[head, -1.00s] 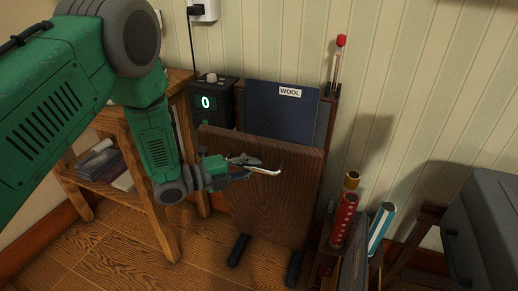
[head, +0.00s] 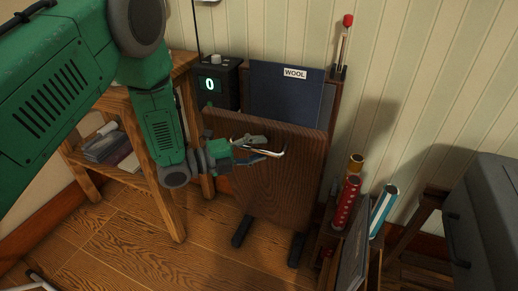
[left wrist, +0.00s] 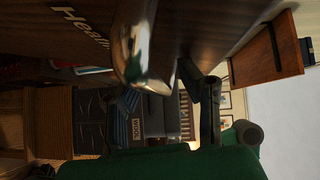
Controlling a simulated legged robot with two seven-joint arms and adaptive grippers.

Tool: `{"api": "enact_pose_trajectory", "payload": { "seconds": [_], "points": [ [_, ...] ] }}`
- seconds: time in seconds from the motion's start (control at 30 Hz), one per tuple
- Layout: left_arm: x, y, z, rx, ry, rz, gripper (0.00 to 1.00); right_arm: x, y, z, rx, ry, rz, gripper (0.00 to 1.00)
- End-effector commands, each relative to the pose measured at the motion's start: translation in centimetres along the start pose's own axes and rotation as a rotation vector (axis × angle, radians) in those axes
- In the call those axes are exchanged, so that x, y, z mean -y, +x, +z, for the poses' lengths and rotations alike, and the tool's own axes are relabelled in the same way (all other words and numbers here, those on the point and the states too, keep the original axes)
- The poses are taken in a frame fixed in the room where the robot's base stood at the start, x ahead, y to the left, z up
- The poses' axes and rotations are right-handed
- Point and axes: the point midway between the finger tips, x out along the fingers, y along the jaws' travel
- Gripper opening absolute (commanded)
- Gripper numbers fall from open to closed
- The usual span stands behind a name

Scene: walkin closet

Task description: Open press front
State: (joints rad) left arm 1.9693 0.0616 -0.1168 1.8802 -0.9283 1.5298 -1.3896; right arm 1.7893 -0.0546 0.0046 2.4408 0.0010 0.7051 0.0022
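The press stands against the wall, with a brown wooden front panel (head: 275,185) leaning outward at its top. Behind the panel is a dark blue sheet (head: 285,98) labelled WOOL. A shiny metal handle (head: 281,153) sits on the panel's upper part; it looms large in the left wrist view (left wrist: 135,45). My left gripper (head: 260,148) is at the handle, its fingers apart, one above the other. I cannot tell whether they touch the handle. The panel's face fills the top of the left wrist view. My right gripper is not in view.
A black control box (head: 218,85) shows a green 0. A wooden side table (head: 135,120) with books stands left of the press. Red and blue tubes (head: 346,200) stand in a holder to the right, near a grey case (head: 490,215). Wooden floor lies in front.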

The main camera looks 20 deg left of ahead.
Motion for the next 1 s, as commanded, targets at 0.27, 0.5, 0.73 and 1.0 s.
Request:
{"api": "enact_pose_trajectory", "payload": {
  "seconds": [0.27, 0.5, 0.73, 1.0],
  "points": [
    [0.0, -1.3, 0.2, 0.004, 0.001, 0.0, 0.33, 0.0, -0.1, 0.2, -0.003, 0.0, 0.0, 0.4],
    [-0.1, -6.3, 0.2, 0.006, -0.001, 0.002, 0.33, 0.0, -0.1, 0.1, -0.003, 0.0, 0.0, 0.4],
    [-0.1, -10.4, 0.1, 0.003, -0.001, 0.001, 0.33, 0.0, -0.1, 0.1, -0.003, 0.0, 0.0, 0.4],
    [-0.1, -12.0, 0.0, 0.0, 0.0, 0.0, 0.33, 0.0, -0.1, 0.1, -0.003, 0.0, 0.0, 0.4]
  ]
}}
